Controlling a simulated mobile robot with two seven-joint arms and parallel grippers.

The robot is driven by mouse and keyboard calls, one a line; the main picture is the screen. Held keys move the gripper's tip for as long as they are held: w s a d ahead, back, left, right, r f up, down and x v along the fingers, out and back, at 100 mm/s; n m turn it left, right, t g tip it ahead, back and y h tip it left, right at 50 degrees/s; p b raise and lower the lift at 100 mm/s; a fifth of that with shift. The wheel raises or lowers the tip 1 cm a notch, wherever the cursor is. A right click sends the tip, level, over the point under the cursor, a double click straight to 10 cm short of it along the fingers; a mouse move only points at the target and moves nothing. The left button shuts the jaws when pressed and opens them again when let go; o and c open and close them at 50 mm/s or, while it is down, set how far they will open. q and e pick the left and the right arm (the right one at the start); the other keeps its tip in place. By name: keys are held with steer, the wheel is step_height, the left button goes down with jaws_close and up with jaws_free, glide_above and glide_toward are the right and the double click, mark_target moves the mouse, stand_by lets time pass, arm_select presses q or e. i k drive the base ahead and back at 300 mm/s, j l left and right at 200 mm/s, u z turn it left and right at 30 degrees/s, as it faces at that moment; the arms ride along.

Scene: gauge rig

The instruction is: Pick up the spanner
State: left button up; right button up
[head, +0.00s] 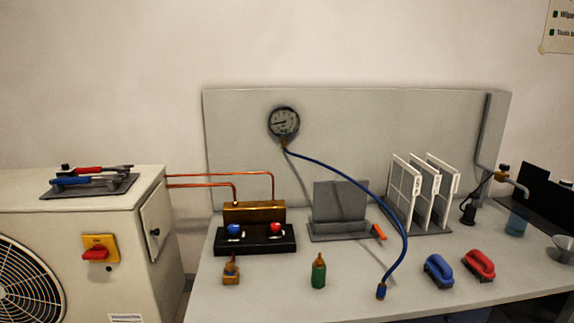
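Two tools lie on a dark grey mat (122,187) on top of the white outdoor unit at the left in the head view. One has a red handle (88,170) and a grey metal end pointing right. The other has a blue handle (70,181) and lies in front of it. They are small and overlap, so I cannot tell for certain which is the spanner. Neither of my grippers shows in the view.
Copper pipes cross between unit and bench.

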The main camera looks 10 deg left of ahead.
mark_target(115, 178)
steer(key=u, duration=1.45)
